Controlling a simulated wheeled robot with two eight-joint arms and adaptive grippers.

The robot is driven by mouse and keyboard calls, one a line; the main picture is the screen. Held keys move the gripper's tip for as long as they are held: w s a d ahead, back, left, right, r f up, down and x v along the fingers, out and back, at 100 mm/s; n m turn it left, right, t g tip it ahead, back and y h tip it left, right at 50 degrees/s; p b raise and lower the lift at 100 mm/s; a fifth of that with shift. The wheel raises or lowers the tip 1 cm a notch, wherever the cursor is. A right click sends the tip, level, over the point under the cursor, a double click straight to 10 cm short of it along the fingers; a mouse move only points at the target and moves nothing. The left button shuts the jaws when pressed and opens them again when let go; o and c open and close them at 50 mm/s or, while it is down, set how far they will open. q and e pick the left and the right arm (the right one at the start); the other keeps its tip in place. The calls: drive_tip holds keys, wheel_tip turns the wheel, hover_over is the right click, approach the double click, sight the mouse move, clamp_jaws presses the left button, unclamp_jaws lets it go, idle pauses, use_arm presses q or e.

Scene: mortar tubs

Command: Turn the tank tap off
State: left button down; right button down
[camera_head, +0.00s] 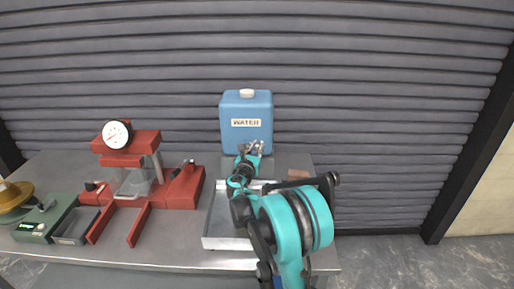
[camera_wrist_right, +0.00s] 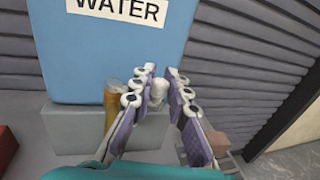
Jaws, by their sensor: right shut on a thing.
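The blue water tank (camera_head: 231,108) stands at the back against the shutter, with a white cap and a WATER label. Its lower front fills the top of the right wrist view (camera_wrist_right: 110,60). My right gripper (camera_head: 251,148) reaches up to the tank's lower front. In the wrist view its two fingers (camera_wrist_right: 160,80) are on either side of a small pale tap part (camera_wrist_right: 158,91), and it is shut on this tap. The fingers hide much of the tap, so I cannot tell how its handle is turned. My left gripper is not in view.
A metal tray (camera_head: 225,243) lies below the tank, partly under my right arm. A red press with a dial gauge (camera_head: 117,134) stands to the left. A brown block (camera_head: 299,174) lies right of the tank. A brass-coloured cylinder (camera_wrist_right: 112,100) is beside the left finger.

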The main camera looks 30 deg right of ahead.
drive_tip(key=d+n+t+y, duration=0.1)
drive_tip(key=n+y, duration=0.1)
drive_tip(key=w+n+t+y, duration=0.1)
drive_tip(key=n+t+y, duration=0.1)
drive_tip(key=y, duration=0.1)
drive_tip(key=d+n+t+y, duration=0.1)
drive_tip(key=n+y, duration=0.1)
drive_tip(key=y, duration=0.1)
drive_tip(key=shift+w+d+t, duration=0.3)
drive_tip(key=shift+w+d, duration=0.05)
drive_tip(key=shift+w, duration=0.05)
drive_tip(key=shift+w+d+n+y, duration=0.1)
drive_tip(key=shift+w+n+y, duration=0.2)
drive_tip(key=shift+n+y, duration=0.5)
drive_tip(key=shift+y, duration=0.3)
drive_tip(key=c, duration=1.5)
unclamp_jaws()
drive_tip(key=shift+o, duration=0.2)
